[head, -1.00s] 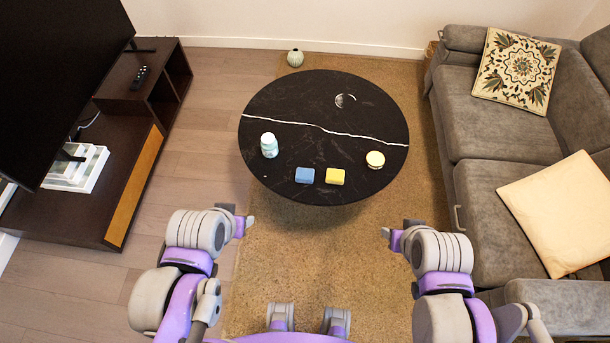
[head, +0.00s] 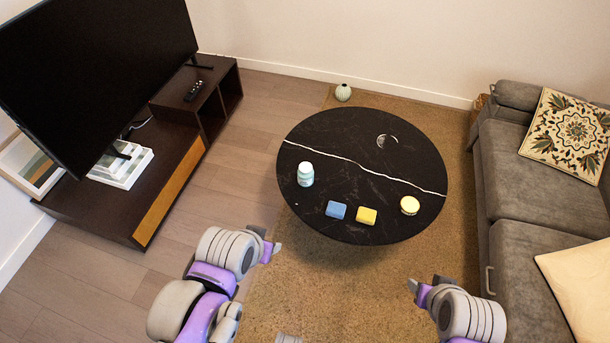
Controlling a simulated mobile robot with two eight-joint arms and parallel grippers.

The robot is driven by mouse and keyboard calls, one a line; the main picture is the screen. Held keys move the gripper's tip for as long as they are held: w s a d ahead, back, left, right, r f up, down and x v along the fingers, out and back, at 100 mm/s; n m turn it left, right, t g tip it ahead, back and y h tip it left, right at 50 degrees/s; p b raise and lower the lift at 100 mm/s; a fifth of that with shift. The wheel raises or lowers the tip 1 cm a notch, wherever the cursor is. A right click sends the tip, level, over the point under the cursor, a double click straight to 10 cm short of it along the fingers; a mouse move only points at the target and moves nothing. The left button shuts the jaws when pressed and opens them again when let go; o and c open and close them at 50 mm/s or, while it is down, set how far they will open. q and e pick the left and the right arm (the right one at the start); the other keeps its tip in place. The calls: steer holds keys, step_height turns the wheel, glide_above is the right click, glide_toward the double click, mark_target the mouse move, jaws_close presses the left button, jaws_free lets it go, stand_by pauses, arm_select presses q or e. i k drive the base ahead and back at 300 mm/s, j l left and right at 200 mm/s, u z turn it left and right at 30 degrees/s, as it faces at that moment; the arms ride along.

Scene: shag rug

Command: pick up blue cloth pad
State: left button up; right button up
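The blue cloth pad (head: 336,210) lies flat near the front edge of the round black table (head: 320,130), just left of a yellow pad (head: 366,216). My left gripper (head: 275,250) is in front of the table, low and left of the blue pad, and apart from it. My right gripper (head: 413,286) is farther right and nearer to me, also apart from the pads. Neither gripper visibly holds anything, but their fingers are too small and turned to tell open from shut.
A white-and-teal bottle (head: 305,174) stands left of the blue pad. A round cream-lidded item (head: 409,205) is to the right. A grey sofa (head: 520,200) bounds the right, and a dark TV stand (head: 110,205) the left. Bare rug (head: 330,285) lies before the table.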

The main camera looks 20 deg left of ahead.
mark_target(334, 210)
steer(key=i+l+z, duration=0.2)
steer(key=i+l, duration=0.65)
